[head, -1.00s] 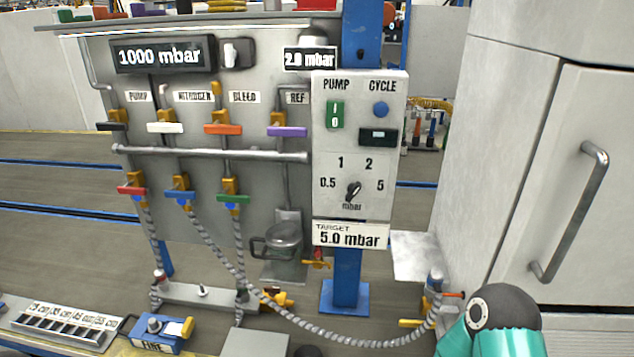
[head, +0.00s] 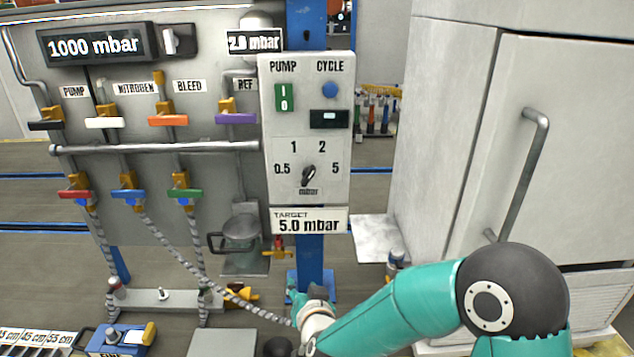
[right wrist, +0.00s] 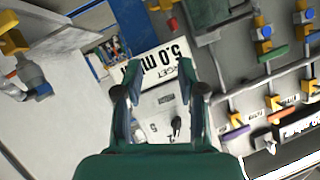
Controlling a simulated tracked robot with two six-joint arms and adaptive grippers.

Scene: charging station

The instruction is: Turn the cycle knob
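The control box (head: 343,150) carries a blue round button (head: 330,89) under the word CYCLE. Below is a dark rotary knob (head: 309,175) ringed by 0.5, 1, 2 and 5 and marked mbar; its exact pointing is hard to tell. The knob also shows upside down in the right wrist view (right wrist: 176,127), beyond the fingers. My right gripper (right wrist: 160,75) is open and empty, with the panel seen between its fingers. In the head view its hand (head: 304,304) is low, below the box and apart from the knob. My left gripper is not in view.
A target sign (head: 308,221) reads 5.0 mbar under the box. Several coloured valves and a pipe (head: 160,148) fill the panel at left. A white cabinet (head: 530,130) with a handle stands at right. The space before the knob looks clear.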

